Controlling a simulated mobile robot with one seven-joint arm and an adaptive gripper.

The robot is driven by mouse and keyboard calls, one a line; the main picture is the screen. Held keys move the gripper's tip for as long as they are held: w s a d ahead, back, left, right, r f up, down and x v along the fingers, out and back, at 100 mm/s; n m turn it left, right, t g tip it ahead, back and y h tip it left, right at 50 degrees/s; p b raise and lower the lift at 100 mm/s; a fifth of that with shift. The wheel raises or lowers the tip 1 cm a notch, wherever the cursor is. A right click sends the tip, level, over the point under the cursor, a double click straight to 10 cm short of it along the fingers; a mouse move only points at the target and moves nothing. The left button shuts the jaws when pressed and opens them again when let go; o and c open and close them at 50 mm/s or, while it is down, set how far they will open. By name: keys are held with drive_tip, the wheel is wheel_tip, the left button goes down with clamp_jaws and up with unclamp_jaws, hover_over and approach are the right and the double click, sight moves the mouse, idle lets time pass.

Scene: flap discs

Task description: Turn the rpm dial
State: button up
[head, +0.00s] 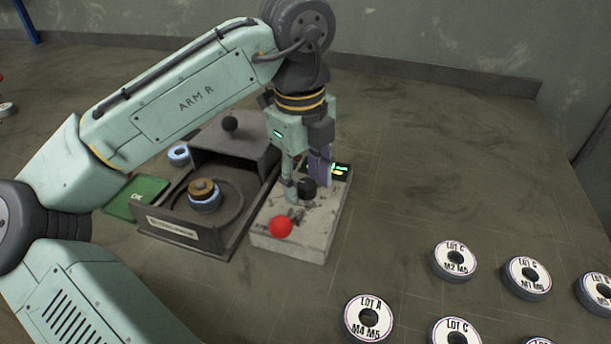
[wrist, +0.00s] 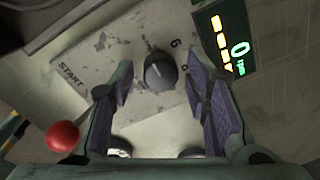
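The rpm dial (wrist: 160,72) is a dark round knob with a pointer on the worn pale control box (head: 292,238). In the wrist view it lies between the two purple-padded fingers of my gripper (wrist: 163,92), with a gap on each side. In the head view my gripper (head: 306,188) points down over the box, and the dark dial (head: 308,188) shows beside the fingers. The lit display (wrist: 229,45) shows a green 0 and several orange bars. Part of the scale around the dial is hidden by the fingers.
A red ball-topped START control (head: 280,227) stands at the box's front and shows at lower left in the wrist view (wrist: 62,136). A dark machine (head: 180,236) with a spindle adjoins the box on the left. Several labelled discs (head: 369,318) lie at right; floor behind them is clear.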

clamp_jaws()
idle(0.3)
drive_tip(key=shift+r+p, duration=0.1)
drive_tip(key=shift+p, duration=0.2)
drive_tip(key=shift+r+m+p, duration=0.15)
drive_tip(key=shift+m+p, duration=0.9)
drive_tip(key=shift+m, duration=0.05)
drive_tip(key=m+p, duration=0.3)
drive_tip(key=shift+m+p, duration=0.3)
drive_tip(key=shift+p, duration=0.05)
drive_tip(key=m+p, duration=0.2)
drive_tip(key=m, duration=0.1)
drive_tip(key=shift+w+g, duration=0.1)
drive_tip(key=shift+g, duration=0.2)
drive_tip(key=shift+f+m, duration=0.25)
drive_tip(key=shift+m, duration=1.15)
